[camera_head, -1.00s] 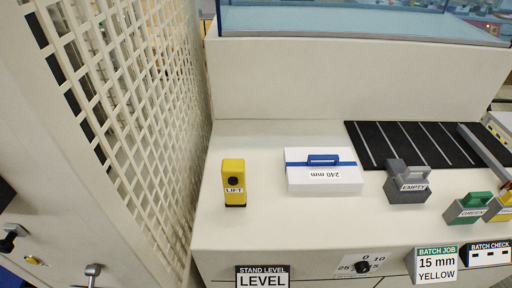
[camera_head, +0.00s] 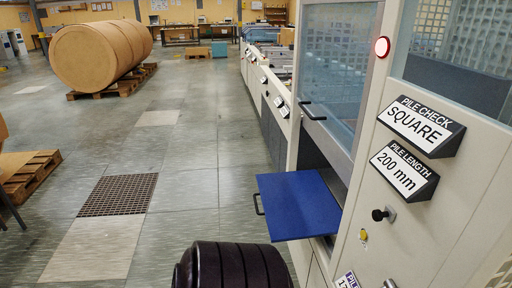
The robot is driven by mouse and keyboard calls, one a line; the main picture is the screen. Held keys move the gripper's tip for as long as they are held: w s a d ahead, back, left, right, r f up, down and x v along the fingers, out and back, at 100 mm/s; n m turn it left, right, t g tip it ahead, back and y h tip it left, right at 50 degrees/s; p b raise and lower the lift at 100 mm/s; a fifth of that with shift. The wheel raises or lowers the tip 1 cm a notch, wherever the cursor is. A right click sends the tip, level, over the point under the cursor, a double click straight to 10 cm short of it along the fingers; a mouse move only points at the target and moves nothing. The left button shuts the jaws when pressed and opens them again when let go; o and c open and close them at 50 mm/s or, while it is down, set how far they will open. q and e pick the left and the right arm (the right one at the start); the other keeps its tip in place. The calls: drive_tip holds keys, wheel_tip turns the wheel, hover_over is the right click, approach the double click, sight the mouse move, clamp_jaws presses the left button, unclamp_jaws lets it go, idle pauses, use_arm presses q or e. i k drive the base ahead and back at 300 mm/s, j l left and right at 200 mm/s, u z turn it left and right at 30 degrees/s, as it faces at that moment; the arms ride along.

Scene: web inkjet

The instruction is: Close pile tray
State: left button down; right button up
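The pile tray (camera_head: 300,205) is a flat blue panel that sticks out from the front of the machine, low in the middle of the head view. A black bar handle (camera_head: 257,204) is on its left, outer edge. The tray's top looks bare. Its inner end meets the opening in the machine (camera_head: 322,165), below a glazed door with a black handle (camera_head: 312,112). Neither of my grippers shows in the head view.
Signs reading "PILE CHECK SQUARE" (camera_head: 421,124) and "PILE LENGTH 200 mm" (camera_head: 404,173) sit on the right panel, above a black knob (camera_head: 380,214). A floor grate (camera_head: 119,194) lies left of the tray. The floor between (camera_head: 190,190) is clear.

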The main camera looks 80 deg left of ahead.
sight(299, 205)
drive_tip(key=k+u, duration=0.15)
drive_tip(key=u, duration=2.25)
